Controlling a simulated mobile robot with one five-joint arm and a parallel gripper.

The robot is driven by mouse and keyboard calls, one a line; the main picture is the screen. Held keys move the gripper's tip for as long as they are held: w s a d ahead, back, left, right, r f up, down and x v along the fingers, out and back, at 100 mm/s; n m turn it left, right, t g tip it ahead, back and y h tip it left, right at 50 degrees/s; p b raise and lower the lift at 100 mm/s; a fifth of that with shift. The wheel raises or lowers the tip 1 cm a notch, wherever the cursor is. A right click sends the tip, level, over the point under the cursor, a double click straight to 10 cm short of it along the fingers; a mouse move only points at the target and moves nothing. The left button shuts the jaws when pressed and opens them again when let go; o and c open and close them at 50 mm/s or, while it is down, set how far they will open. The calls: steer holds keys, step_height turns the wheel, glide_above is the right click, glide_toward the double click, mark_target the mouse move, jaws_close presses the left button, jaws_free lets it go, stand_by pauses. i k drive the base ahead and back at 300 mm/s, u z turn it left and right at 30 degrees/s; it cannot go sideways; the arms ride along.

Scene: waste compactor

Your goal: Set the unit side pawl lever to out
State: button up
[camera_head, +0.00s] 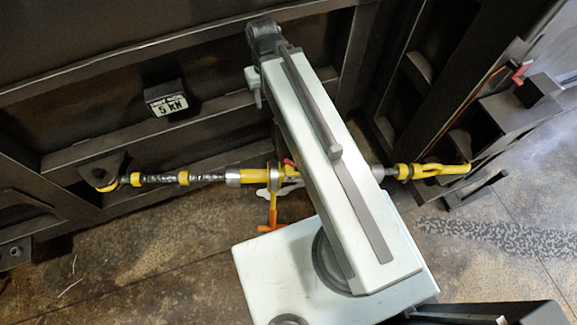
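A ratchet turnbuckle (233,177) runs across the picture between a dark steel wall and another dark steel structure at the right. It has yellow end fittings and grey sleeves. An orange-tipped handle (272,215) hangs from its middle. A small red part (289,163) shows on the ratchet body, just left of my white arm; it may be a pawl lever, but I cannot tell its setting. My arm crosses in front of the turnbuckle and hides the part right of the ratchet. I cannot make out my gripper's fingers anywhere.
The dark steel wall (215,103) with ribs and a labelled box (172,98) fills the upper left. A yellow hook (440,169) joins the right structure, where a red-ended rod (518,75) shows higher up. Bare concrete floor (150,270) lies lower left.

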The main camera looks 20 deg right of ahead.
mark_target(287, 160)
steer(key=u, duration=0.05)
steer(key=k, duration=1.35)
steer(key=u, duration=1.3)
steer(key=i, duration=1)
steer(key=z, duration=0.15)
